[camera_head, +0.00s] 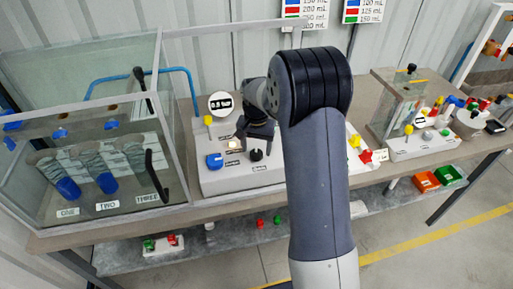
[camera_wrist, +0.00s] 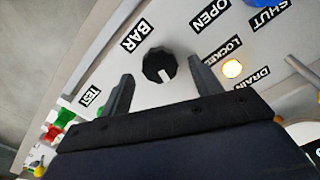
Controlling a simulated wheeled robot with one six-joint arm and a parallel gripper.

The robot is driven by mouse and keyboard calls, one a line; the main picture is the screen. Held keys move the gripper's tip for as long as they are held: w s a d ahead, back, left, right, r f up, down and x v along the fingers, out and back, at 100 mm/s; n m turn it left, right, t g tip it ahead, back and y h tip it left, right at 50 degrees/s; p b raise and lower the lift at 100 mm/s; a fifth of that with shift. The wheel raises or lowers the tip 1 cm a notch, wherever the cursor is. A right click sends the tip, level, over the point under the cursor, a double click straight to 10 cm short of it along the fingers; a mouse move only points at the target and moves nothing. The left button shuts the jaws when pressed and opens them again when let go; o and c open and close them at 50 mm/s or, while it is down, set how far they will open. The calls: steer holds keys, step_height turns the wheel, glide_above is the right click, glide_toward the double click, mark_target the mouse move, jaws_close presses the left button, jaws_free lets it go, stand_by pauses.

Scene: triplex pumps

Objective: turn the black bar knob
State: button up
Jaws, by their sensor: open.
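The black bar knob (camera_wrist: 157,66) is a dark round knob with a pale notch in its rim, beside the BAR label (camera_wrist: 138,33) on the white panel. In the head view the knob (camera_head: 256,155) sits at the front of the pump panel (camera_head: 215,184). My gripper (camera_head: 257,138) is open just above it and partly covers the panel there. In the wrist view my gripper's fingers (camera_wrist: 163,80) stand apart on either side, with the knob between and slightly beyond the tips. Neither finger clearly touches it.
A blue knob (camera_head: 214,160), a pale lit button (camera_head: 232,145) and a yellow knob (camera_head: 208,120) are close by on the panel. A round gauge (camera_head: 221,103) rises behind. A glass tank (camera_head: 90,130) stands left; red and yellow knobs lie right of my arm.

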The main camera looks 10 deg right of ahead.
steer(key=shift+f, duration=0.85)
steer(key=shift+c, duration=0.4)
steer(key=c, duration=0.9)
